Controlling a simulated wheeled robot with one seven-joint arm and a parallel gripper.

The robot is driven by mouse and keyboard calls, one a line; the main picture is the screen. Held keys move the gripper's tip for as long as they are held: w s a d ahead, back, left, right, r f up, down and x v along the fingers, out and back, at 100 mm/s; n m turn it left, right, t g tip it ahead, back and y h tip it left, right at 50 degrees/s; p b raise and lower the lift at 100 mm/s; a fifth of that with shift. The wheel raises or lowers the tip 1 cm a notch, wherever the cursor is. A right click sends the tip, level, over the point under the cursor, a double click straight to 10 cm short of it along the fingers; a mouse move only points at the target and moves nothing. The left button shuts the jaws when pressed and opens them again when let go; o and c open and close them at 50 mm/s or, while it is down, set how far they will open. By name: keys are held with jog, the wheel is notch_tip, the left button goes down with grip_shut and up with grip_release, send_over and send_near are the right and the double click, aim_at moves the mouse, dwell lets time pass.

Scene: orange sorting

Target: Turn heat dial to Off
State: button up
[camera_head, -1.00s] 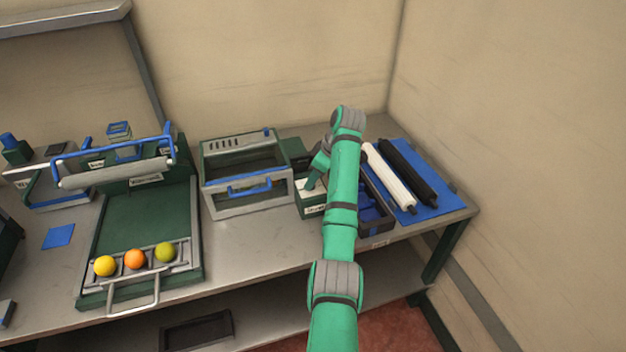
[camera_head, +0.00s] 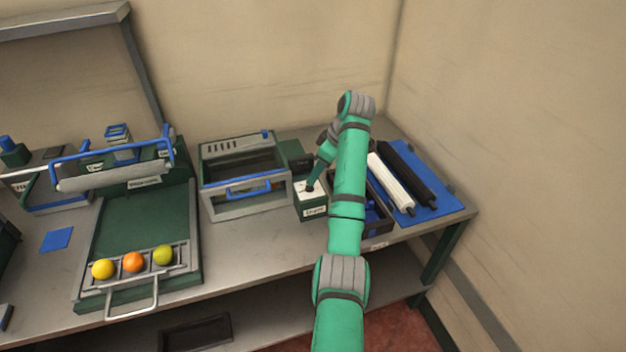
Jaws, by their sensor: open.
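A small dark green box with a pale top and a white label (camera_head: 314,211) stands on the bench, just right of the glass-fronted oven-like unit. A small dark part shows on its pale top under my gripper; I cannot tell whether it is the heat dial or how it is turned. My gripper (camera_head: 310,187) points down at the box's top, open, with its fingertips close over it. I cannot tell whether they touch it. My green arm reaches in from the bottom and covers the area right of the box.
The oven-like unit (camera_head: 221,203) with a blue handle stands close left of the box. A dark tray (camera_head: 378,229) with blue pieces is close right. A blue mat (camera_head: 428,211) holds a white and a black roller. Three fruits sit in a rack at left.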

jog(key=shift+v, duration=2.7)
